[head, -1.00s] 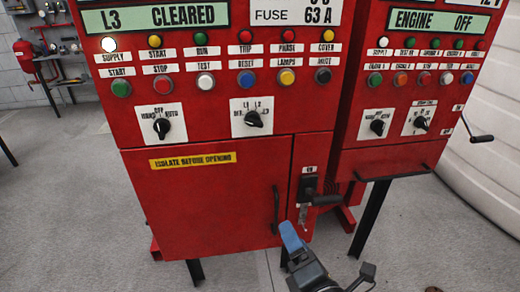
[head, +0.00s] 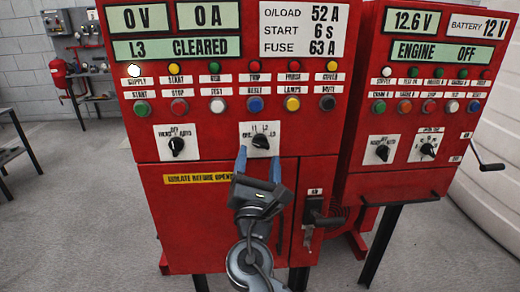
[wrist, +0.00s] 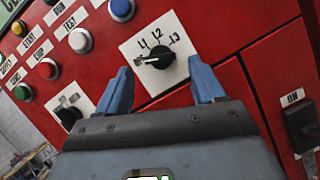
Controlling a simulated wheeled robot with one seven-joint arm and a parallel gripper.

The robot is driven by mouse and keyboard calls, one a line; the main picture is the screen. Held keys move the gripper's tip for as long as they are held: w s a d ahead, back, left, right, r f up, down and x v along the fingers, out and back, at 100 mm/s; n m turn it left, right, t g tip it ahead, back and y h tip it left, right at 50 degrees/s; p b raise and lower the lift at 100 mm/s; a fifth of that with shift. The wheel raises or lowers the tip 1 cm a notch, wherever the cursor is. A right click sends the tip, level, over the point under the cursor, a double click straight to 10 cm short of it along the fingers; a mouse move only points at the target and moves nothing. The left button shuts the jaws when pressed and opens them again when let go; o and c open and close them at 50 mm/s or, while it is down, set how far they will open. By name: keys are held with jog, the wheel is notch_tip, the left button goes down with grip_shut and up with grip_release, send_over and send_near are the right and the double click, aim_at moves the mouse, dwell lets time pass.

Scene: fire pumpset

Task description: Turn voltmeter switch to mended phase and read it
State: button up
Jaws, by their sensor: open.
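The voltmeter switch (head: 260,141) is a black knob on a white plate on the red panel, and it also shows in the wrist view (wrist: 158,57) with L1, L2 and L3 labels. Its pointer looks turned left, away from L2 and L3, seemingly toward OFF. The voltmeter display (head: 138,17) reads 0 V, and the display (head: 177,48) below it reads L3 CLEARED. My gripper (head: 259,162) is open just below the switch, its blue fingers pointing up at the panel. In the wrist view the knob lies between and beyond the fingertips (wrist: 160,76), with no visible contact.
A HAND/AUTO switch (head: 176,145) sits to the left. A row of push buttons (head: 255,104) runs above. The isolator handle (head: 318,215) juts out at lower right. The engine panel (head: 410,160) stands to the right. Grey floor is open at left.

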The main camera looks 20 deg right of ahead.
aim_at(260, 147)
jog(key=shift+x, duration=1.7)
jog(key=c, duration=1.1)
